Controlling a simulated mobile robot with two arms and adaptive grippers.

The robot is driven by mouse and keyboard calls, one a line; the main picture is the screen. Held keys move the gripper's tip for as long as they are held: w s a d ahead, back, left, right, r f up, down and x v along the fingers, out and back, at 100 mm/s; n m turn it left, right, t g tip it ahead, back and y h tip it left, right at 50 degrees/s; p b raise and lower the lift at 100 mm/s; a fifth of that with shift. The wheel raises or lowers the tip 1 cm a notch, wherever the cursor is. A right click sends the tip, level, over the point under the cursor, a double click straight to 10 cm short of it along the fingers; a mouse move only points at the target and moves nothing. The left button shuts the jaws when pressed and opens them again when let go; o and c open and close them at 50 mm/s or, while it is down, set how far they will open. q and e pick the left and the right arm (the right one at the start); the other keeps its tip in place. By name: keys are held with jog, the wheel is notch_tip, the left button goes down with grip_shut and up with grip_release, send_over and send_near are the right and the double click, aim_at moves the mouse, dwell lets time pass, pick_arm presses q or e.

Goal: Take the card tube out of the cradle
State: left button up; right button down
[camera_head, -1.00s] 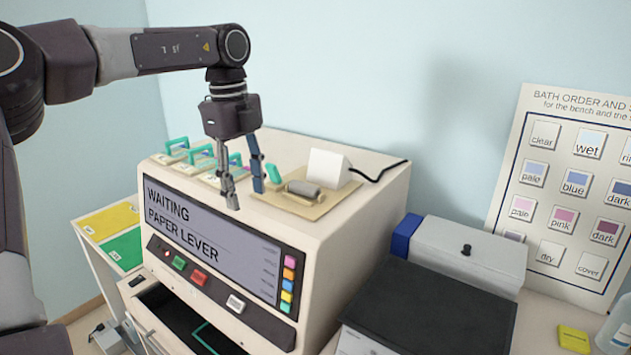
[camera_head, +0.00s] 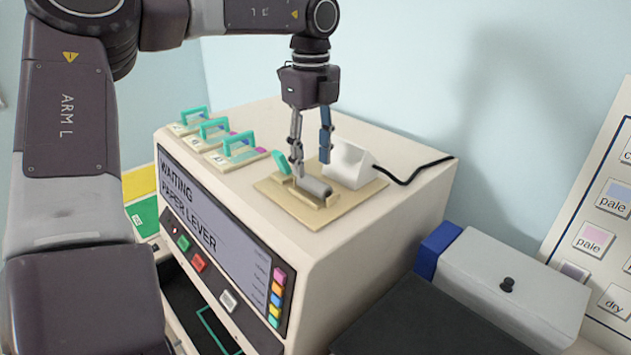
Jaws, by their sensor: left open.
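The card tube (camera_head: 314,187) is a short grey cylinder lying in the cradle (camera_head: 307,196), a beige holder on a tan base plate on top of the white machine. My left gripper (camera_head: 311,168) points down with its fingers apart, just above and behind the tube. One grey finger is near the tube's left end and the blue finger is farther back to the right, near the white block. Nothing is between the fingers that I can make out. Whether a finger touches the tube cannot be told. My right gripper is not in view.
A teal lever (camera_head: 282,162) stands close left of the cradle. A white wedge-shaped block (camera_head: 351,165) with a black cable stands behind it. Several teal-handled slide holders (camera_head: 240,148) line the machine's left top. The machine's top right (camera_head: 400,180) is clear apart from the cable.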

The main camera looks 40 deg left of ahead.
aim_at(314, 179)
pick_arm(q)
jog(key=shift+a+f+p, duration=0.1)
jog(key=shift+f+p, duration=0.3)
jog(key=f, duration=0.1)
jog(key=w+f+p, duration=0.1)
jog(key=shift+a+f+p, duration=0.1)
jog(key=shift+f+p, duration=0.2)
notch_tip(314, 179, down, 2)
jog(key=shift+w+f, duration=0.1)
jog(key=shift+w, duration=0.05)
jog(key=c, duration=0.5)
jog(key=shift+c, duration=2.4)
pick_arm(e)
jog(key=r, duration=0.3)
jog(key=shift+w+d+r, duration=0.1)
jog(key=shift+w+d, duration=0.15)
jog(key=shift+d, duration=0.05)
